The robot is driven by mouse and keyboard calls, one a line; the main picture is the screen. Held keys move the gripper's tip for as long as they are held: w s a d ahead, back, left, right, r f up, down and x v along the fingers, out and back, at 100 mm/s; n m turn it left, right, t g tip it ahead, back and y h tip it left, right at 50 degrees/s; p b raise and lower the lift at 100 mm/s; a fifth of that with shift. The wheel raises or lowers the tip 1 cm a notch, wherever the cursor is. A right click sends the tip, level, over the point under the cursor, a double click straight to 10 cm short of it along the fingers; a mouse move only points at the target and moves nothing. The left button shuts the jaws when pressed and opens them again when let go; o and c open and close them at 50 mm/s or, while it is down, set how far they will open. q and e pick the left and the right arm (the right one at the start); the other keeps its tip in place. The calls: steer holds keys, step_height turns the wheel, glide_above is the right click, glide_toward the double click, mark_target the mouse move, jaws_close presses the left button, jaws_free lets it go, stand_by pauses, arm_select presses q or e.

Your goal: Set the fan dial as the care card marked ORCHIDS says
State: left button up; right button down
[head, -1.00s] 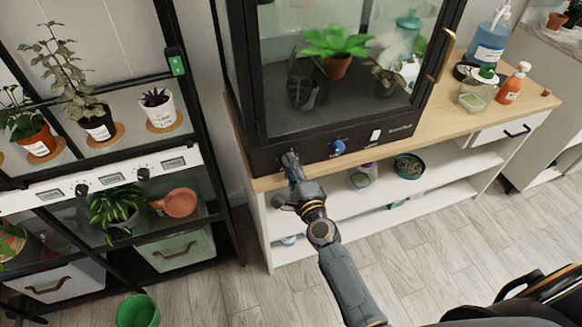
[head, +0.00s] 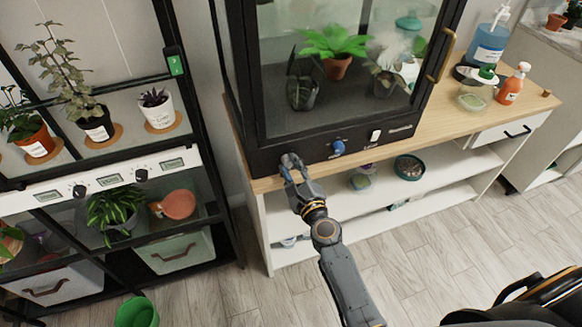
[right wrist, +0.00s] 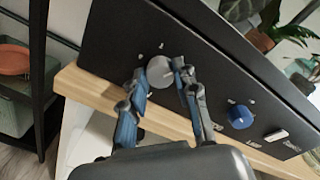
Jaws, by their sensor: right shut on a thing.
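A grey dial (right wrist: 160,72) sits at the left end of the black cabinet's front panel (right wrist: 125,35). My right gripper (head: 291,160) is shut on this dial, with one finger on each side of it in the right wrist view (right wrist: 166,78). A blue dial (head: 338,147) sits further right on the panel and also shows in the right wrist view (right wrist: 240,117). The small panel labels are too small to read. I see no card legibly marked ORCHIDS. My left gripper is not in view.
A white switch (head: 375,135) is right of the blue dial. The glass cabinet stands on a wooden-topped bench (head: 455,128) with an orange pump bottle (head: 510,88). A black plant rack (head: 215,190) stands left. A green bucket (head: 136,312) is on the floor.

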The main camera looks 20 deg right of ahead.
steer(key=c, duration=1)
jaws_free()
steer(key=s, duration=1.2)
steer(key=shift+d+r, duration=0.2)
steer(key=shift+d, duration=0.15)
